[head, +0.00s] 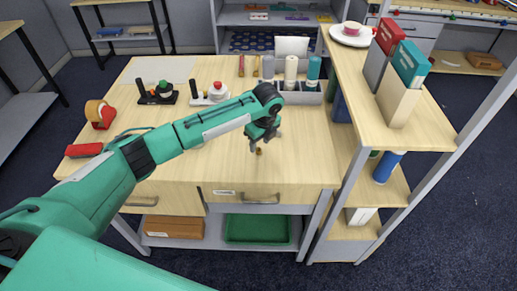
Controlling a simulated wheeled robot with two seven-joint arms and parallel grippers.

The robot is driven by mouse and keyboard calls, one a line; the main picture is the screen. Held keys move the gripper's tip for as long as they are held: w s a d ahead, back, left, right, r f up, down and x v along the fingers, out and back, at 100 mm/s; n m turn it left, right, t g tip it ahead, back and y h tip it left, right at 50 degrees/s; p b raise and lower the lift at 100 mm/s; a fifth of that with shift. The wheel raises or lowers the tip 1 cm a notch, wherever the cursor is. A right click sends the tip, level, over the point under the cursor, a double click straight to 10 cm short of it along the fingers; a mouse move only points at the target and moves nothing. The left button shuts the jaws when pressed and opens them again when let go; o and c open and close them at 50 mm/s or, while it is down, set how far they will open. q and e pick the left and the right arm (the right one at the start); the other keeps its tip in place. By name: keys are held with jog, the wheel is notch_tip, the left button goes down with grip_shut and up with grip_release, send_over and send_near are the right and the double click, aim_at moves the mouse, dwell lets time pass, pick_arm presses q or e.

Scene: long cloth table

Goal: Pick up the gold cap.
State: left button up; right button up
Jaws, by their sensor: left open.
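A small gold cap (259,152) lies on the light wooden table (225,168), towards its front right part. My left gripper (258,145) comes in from the left on a green arm and points down just above the cap. Its jaws are open, and the cap shows just below the fingertips. I cannot tell how far the fingertips are above the cap. My right gripper is not in view.
A grey rack (303,97) with several bottles stands at the table's back right. A tape dispenser (100,113) and a red object (84,149) lie at the left. A shelf unit (384,133) with binders (411,65) borders the right side.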

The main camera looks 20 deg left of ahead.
aim_at(258, 150)
pick_arm(q)
jog(key=shift+w+a+f, duration=0.1)
jog(key=shift+a+f, duration=0.05)
jog(key=shift+f, duration=0.6)
jog(key=shift+a+f, duration=0.1)
jog(key=shift+f, duration=0.6)
grip_shut()
jog(key=shift+r, duration=0.1)
